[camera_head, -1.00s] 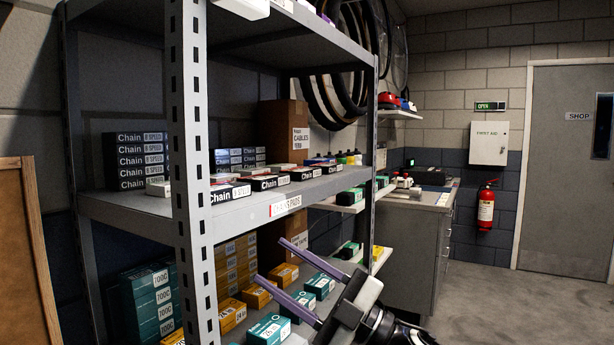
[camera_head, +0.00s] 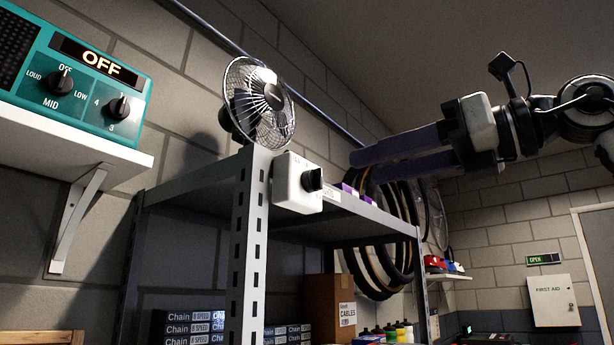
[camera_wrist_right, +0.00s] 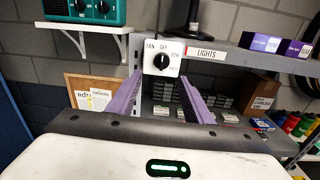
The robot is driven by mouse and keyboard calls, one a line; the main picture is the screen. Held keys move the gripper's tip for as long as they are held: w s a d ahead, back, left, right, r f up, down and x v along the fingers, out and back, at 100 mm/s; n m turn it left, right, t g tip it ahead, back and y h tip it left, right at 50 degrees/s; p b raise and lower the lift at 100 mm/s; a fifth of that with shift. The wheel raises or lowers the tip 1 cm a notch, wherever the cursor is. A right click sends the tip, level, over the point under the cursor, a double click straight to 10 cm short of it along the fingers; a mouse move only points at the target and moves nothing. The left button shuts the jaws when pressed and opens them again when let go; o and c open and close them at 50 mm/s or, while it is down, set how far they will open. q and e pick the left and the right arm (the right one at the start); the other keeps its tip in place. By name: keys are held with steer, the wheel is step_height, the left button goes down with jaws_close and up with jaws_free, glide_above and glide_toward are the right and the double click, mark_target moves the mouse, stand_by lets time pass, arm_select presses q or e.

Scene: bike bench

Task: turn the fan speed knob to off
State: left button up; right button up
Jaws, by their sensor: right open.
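The fan speed knob (camera_head: 312,180) is a black knob on a white control box (camera_head: 290,185) at the shelf's front upper corner. A small caged fan (camera_head: 258,103) stands above it. In the right wrist view the knob (camera_wrist_right: 162,60) sits under lettering with "FAN" and "OFF"; I cannot tell surely where it points. My right gripper (camera_head: 358,166) is open and empty, its purple fingers pointing left, to the right of the box and apart from the knob. In the right wrist view its fingers (camera_wrist_right: 160,92) spread either side below the box. My left gripper is not in view.
A teal radio (camera_head: 80,75) reading "OFF", with its own two knobs, stands on a white wall shelf (camera_head: 60,140) at left. The grey shelf (camera_head: 360,208) carries purple boxes (camera_wrist_right: 265,43) beside a "LIGHTS" label (camera_wrist_right: 207,54). Tyres (camera_head: 375,240) hang behind it.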

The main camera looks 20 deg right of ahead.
mark_target(322, 175)
steer(key=shift+t, duration=0.3)
steer(key=x, duration=0.3)
steer(key=p+x, duration=0.1)
steer(key=x, duration=0.2)
steer(key=p+x, duration=0.1)
steer(key=x, duration=0.2)
steer(key=shift+w+a+r, duration=0.1)
steer(key=shift+w+r, duration=0.2)
steer(key=shift+r, duration=0.1)
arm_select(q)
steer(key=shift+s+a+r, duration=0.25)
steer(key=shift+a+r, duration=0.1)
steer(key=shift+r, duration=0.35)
